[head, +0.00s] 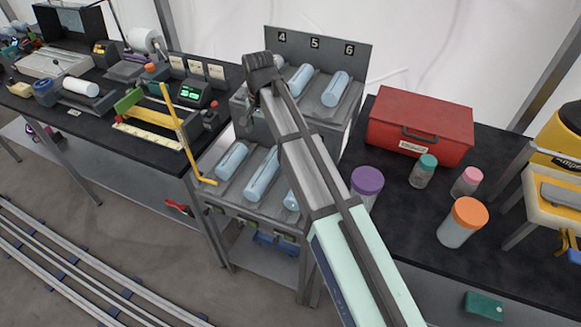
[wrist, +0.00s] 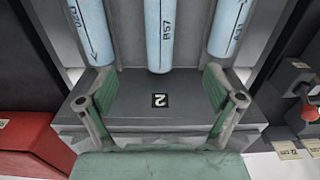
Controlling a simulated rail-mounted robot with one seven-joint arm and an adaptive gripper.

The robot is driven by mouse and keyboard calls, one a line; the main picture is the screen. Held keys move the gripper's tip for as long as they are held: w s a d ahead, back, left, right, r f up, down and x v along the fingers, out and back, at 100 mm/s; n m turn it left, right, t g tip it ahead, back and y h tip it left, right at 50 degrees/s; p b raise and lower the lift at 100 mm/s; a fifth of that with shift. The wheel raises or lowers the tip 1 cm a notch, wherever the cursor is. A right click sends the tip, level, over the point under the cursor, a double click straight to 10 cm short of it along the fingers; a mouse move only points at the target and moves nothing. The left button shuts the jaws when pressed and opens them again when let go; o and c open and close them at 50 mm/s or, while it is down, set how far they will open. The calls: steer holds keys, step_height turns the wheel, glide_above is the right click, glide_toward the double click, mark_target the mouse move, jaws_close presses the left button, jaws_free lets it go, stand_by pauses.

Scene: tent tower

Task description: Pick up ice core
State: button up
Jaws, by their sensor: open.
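Several pale blue ice cores lie side by side in a grey stepped rack. In the head view, an ice core (head: 231,159) and another core (head: 262,174) lie on the lower tier, and a core (head: 335,89) lies on the upper tier. In the wrist view, a core marked B57 (wrist: 159,35) is central, with one core (wrist: 93,33) to its left and one core (wrist: 227,28) to its right. My gripper (wrist: 160,98) is open and empty, its green fingers spread over the plate labelled 2 (wrist: 160,99). In the head view my arm hides the fingers and part of the rack.
A red case (head: 420,125) and lidded jars, including an orange-lidded jar (head: 462,222), stand on the right bench. A yellow-armed device (head: 160,125) and a green-lit display (head: 190,93) stand on the left bench. Rails (head: 90,262) cross the floor at lower left.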

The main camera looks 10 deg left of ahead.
mark_target(265, 167)
steer(key=shift+m, duration=0.3)
steer(key=f+p, duration=0.1)
steer(key=f, duration=0.3)
steer(key=f+p, duration=0.1)
steer(key=f, duration=0.3)
steer(key=f+p, duration=0.1)
steer(key=f, duration=0.3)
steer(key=shift+s+a+f, duration=0.1)
steer(key=shift+s, duration=0.25)
steer(key=shift+f+p, duration=1.5)
steer(key=shift+f, duration=1.15)
jaws_close()
